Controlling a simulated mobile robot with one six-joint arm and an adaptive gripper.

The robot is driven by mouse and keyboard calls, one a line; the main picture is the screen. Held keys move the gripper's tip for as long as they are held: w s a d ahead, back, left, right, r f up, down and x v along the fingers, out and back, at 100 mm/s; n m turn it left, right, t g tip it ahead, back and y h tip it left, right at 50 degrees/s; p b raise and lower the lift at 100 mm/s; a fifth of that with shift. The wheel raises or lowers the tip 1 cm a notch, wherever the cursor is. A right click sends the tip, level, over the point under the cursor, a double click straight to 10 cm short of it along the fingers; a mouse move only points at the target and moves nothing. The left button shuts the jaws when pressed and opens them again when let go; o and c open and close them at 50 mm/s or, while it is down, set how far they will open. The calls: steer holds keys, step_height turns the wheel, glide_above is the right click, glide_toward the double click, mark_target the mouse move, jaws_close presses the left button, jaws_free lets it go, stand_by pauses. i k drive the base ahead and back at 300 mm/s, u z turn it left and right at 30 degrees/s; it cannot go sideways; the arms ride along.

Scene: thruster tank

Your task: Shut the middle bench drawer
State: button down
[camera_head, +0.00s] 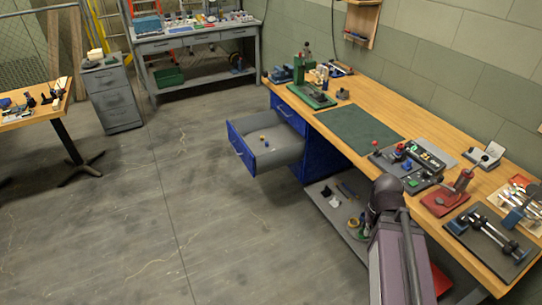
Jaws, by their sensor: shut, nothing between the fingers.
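The middle bench drawer (241,151) is pulled well out to the left from the blue cabinet under the wooden bench. It has a blue front with a pale handle and a grey inside. A few small items, one of them yellow, lie in it. The blue drawer above it (289,113) looks shut. The cabinet (318,166) shows below and to the right of the open drawer. What seems to be part of my arm stands at the lower right, apart from the drawer. My gripper is not in view.
The bench top (374,103) carries a green mat (358,135), a green press (310,90) and several tools. A low shelf (335,205) with small items lies under the bench. The grey floor (170,215) left of the drawer is clear.

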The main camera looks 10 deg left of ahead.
mark_target(244, 133)
steer(key=z, duration=0.4)
steer(key=k, duration=0.85)
steer(key=z, duration=0.3)
steer(key=i, duration=1.15)
steer(key=u, duration=0.65)
steer(key=i, duration=0.7)
steer(key=u, duration=0.95)
steer(key=i, duration=0.85)
steer(key=u, duration=0.4)
